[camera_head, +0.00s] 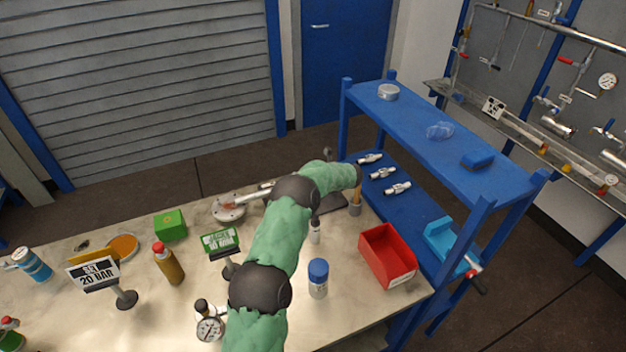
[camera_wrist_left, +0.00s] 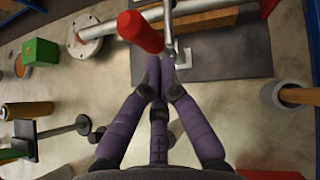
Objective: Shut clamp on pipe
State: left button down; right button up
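My left arm reaches over the bench in the head view and hides its gripper and much of the pipe. In the left wrist view, the purple fingers of my left gripper (camera_wrist_left: 160,78) are drawn together at their tips, with nothing visible between them. Just beyond is a clamp with a red handle (camera_wrist_left: 140,32) and a metal part (camera_wrist_left: 170,28). The flange also shows in the head view (camera_head: 228,211). Whether the fingertips touch the clamp cannot be told. My right gripper is out of view.
A dark plate (camera_wrist_left: 240,48) lies beneath the pipe. A grey cup (camera_head: 355,209) with a wooden handle, a red bin (camera_head: 388,256) and a blue-capped jar (camera_head: 318,280) are to the right. A green box (camera_head: 170,225), brown bottle (camera_head: 168,266) and green sign (camera_head: 220,242) are left.

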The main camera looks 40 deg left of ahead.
pick_arm(q)
jog(key=v, duration=1.2)
jog(key=shift+d+f, duration=0.35)
jog(key=shift+f, duration=0.05)
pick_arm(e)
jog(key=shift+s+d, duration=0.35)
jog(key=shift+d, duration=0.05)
